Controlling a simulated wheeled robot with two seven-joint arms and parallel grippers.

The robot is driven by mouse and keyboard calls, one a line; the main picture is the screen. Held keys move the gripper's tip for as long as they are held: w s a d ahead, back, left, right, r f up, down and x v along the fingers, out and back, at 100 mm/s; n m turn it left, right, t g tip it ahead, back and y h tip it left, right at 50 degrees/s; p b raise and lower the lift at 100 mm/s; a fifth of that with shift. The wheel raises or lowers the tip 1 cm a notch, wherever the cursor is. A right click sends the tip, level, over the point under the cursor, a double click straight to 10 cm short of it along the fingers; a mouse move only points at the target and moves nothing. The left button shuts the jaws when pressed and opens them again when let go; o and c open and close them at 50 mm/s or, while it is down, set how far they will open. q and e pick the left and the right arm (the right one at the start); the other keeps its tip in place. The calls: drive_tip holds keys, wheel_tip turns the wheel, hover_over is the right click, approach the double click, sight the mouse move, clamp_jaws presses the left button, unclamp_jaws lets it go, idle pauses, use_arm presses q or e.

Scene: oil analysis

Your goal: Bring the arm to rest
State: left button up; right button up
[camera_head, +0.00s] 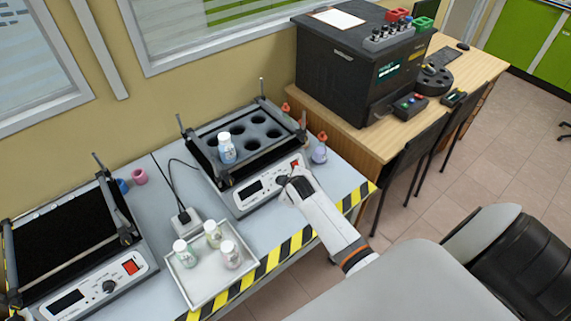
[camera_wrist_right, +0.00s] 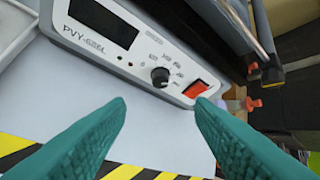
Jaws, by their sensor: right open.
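My right arm (camera_head: 328,222) reaches in from the lower right in the head view. Its gripper (camera_head: 287,183) is at the front panel of the right-hand shaker (camera_head: 238,203). In the wrist view the teal fingers of the right gripper (camera_wrist_right: 160,108) are spread apart with nothing between them. The shaker's black knob (camera_wrist_right: 160,76) and red switch (camera_wrist_right: 196,88) lie just beyond the fingertips. I cannot tell whether a finger touches the panel. My left gripper is not in view.
A white tray (camera_head: 200,293) holds three bottles. A second shaker (camera_head: 98,293) is at left. A black analyser (camera_head: 350,70) stands on the wooden desk. Striped tape (camera_head: 275,258) marks the bench edge.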

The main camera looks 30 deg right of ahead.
drive_tip(key=shift+s, duration=0.1)
drive_tip(key=s+a+r+m+g+y, duration=0.1)
drive_tip(key=s+a+r, duration=0.3)
drive_tip(key=s, duration=0.5)
drive_tip(key=s+a+r+m+g+y, duration=0.1)
drive_tip(key=s+a+r+m+g, duration=0.15)
drive_tip(key=s+a, duration=0.45)
drive_tip(key=s+a+r+m+g+y, duration=0.1)
drive_tip(key=s+a+r, duration=0.2)
drive_tip(key=s, duration=0.8)
wheel_tip(320, 180, down, 32)
drive_tip(key=s+g+b, duration=0.1)
drive_tip(key=s+b, duration=0.1)
drive_tip(key=b, duration=0.4)
drive_tip(key=s+d+f+b, duration=0.1)
drive_tip(key=s+f+b, duration=0.1)
drive_tip(key=s+f, duration=0.6)
drive_tip(key=s+d+f+g+b, duration=0.1)
drive_tip(key=s+d+f+b, duration=0.1)
drive_tip(key=s+f, duration=0.6)
wheel_tip(320, 180, down, 4)
drive_tip(key=shift+s+f+n+b, duration=0.15)
drive_tip(key=shift+f+n+b, duration=0.1)
drive_tip(key=shift+n+b, duration=0.15)
